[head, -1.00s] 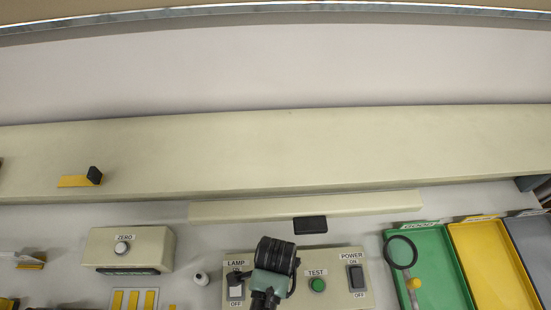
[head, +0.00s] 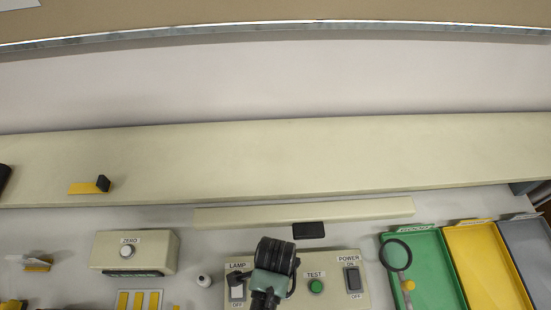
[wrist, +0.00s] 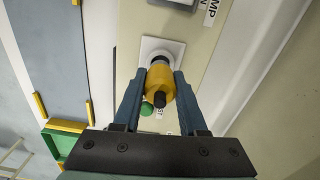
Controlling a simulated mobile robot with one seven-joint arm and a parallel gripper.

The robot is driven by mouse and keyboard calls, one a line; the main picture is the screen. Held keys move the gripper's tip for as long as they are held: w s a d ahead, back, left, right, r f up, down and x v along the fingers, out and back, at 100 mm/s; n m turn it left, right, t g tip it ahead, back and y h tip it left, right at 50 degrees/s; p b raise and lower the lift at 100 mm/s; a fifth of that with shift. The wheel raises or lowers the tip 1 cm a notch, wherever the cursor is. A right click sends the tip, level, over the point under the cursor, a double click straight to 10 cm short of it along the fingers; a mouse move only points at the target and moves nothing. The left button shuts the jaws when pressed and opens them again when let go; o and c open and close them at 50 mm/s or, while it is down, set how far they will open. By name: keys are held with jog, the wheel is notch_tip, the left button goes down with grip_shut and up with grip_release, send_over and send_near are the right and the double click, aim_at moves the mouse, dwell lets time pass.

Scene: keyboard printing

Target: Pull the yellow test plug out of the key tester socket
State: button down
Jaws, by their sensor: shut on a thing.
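In the wrist view, the yellow test plug (wrist: 160,80), with a dark knob at its near end, is between the two blue-grey fingers of my gripper (wrist: 160,76). The gripper is shut on it. The plug's far end points at a grey ring on the white plate of the key tester socket (wrist: 152,46). The plug covers part of the ring, so I cannot tell whether its tip is inside. In the head view, the plug and socket are not visible, and my arm covers part of the panel.
The control panel (head: 330,285) has a green TEST button (head: 316,286) and a POWER switch (head: 352,279). A ZERO box (head: 135,265) stands left. A green tray (head: 440,270), a yellow tray (head: 480,250) and a magnifier (head: 396,255) are at right.

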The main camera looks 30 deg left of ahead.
notch_tip(320, 180, up, 4)
jog(key=p, duration=0.4)
jog(key=shift+r+p, duration=0.15)
jog(key=shift+p, duration=0.2)
